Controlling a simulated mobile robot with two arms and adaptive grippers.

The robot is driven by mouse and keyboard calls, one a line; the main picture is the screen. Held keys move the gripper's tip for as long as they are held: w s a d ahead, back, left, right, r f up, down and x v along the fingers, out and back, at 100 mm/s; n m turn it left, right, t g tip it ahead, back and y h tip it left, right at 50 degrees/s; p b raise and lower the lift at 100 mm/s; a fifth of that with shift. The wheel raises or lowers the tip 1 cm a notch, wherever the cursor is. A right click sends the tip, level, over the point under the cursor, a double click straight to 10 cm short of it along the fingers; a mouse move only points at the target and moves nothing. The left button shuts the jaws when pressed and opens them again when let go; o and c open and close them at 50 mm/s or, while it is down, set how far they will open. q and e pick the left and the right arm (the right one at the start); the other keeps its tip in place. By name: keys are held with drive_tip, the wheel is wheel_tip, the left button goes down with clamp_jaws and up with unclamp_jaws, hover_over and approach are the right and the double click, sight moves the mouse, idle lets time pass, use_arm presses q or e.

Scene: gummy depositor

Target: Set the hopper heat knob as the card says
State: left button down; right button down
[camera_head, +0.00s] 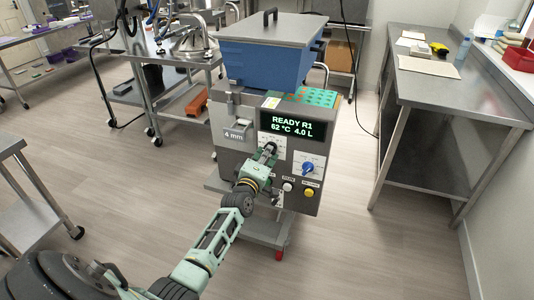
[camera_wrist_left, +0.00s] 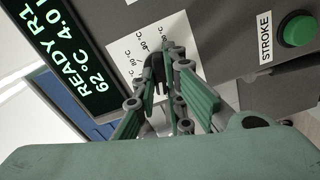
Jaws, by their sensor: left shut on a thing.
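The depositor's front panel carries a white dial plate with °C marks (camera_wrist_left: 122,52), below the display (camera_head: 291,125) that reads "READY R1, 62 °C 4.0 L". My left gripper (camera_head: 268,151) reaches this plate from the front and is shut on the dark heat knob (camera_wrist_left: 158,76). The fingers hide most of the knob, so its pointer setting cannot be read. The fingers also show in the left wrist view (camera_wrist_left: 166,85). My right gripper is out of view.
A blue knob (camera_head: 308,168) sits right of my gripper, with a white button (camera_head: 287,187) and a yellow button (camera_head: 309,193) below. The green stroke button (camera_wrist_left: 297,30) is close by. The blue hopper (camera_head: 262,62) stands above. A steel table (camera_head: 455,95) is at right.

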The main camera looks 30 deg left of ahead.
use_arm(q)
drive_tip(key=m, duration=2.2)
drive_tip(key=shift+d+f, duration=0.15)
drive_tip(key=shift+m, duration=0.4)
drive_tip(key=c, duration=1.8)
unclamp_jaws()
